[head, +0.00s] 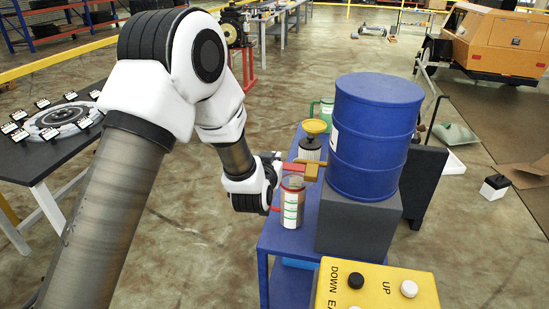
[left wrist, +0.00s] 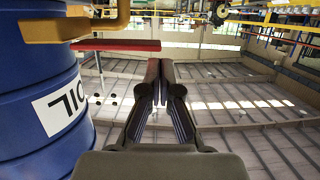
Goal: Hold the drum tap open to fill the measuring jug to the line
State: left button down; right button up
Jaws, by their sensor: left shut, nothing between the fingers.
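My left gripper (head: 274,168) is at the tap's left, by the lever and jug. In the left wrist view its fingers (left wrist: 160,68) are shut and empty, close to the end of the red lever (left wrist: 115,45); contact is unclear. My right gripper is out of view.
A black-lidded container with a yellow funnel (head: 312,127) and a green can (head: 323,108) stand behind the tap on the cart (head: 268,238). A yellow button box (head: 375,290) is in front. A dark table (head: 40,155) stands at left. Open floor lies between.

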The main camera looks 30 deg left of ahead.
pick_arm(q)
jog(key=shift+f, duration=0.45)
notch_tip(320, 180, down, 3)
jog(key=n+b, duration=0.1)
jog(key=b, duration=0.2)
jog(key=n+h+b, duration=0.1)
jog(key=n+b, duration=0.1)
jog(key=b, duration=0.1)
jog(key=shift+s+a+f+n+t+h, duration=0.1)
jog(key=shift+f+n+t+h, duration=0.1)
jog(key=shift+n+t+h, duration=0.1)
dwell(0.6)
